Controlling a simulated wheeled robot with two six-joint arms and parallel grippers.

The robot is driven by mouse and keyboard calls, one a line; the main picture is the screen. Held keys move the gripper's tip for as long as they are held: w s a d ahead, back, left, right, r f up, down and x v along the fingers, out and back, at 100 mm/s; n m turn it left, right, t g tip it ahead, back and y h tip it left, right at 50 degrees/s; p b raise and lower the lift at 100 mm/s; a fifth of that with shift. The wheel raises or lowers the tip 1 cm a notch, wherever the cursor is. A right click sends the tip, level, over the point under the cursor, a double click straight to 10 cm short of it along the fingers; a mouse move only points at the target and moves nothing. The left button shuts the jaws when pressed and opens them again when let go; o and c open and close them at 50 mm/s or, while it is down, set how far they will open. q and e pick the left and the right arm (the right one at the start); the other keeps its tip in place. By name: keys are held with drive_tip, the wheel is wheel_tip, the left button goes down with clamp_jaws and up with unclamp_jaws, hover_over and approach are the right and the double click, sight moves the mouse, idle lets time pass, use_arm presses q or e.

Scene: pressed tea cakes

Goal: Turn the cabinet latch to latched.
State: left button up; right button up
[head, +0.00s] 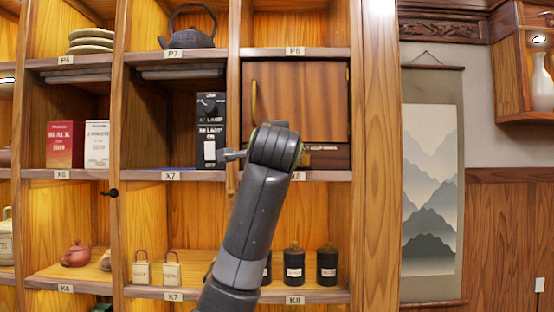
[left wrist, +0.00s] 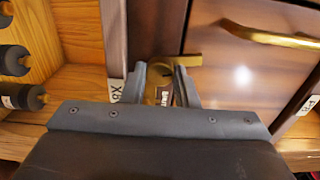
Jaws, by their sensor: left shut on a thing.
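The closed wooden cabinet door (head: 310,100) is in the right-hand bay, with a brass handle (head: 254,98) at its left edge. The handle also shows at the upper right of the left wrist view (left wrist: 270,38). In that view a brass latch (left wrist: 190,60) sits low on the cabinet. My left gripper (left wrist: 160,70) is shut on this latch, with the fingers on either side of it. Part of the latch and its exact angle are hidden by the fingers. My right gripper is not in view.
Shelves surround the door. Several black jars (head: 326,266) and two padlock-shaped items (head: 172,270) stand on the shelf below. A teapot (head: 192,30) is above. A scroll (head: 428,180) hangs at right.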

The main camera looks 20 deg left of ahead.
use_arm(q)
drive_tip(key=shift+f+m+b, duration=0.1)
drive_tip(key=shift+m+b, duration=0.2)
drive_tip(key=shift+m, duration=0.8)
drive_tip(key=o, duration=1)
drive_tip(key=b+v, duration=0.9)
drive_tip(key=v, duration=0.8)
drive_tip(key=shift+s+d, duration=0.15)
drive_tip(key=shift+s, duration=0.1)
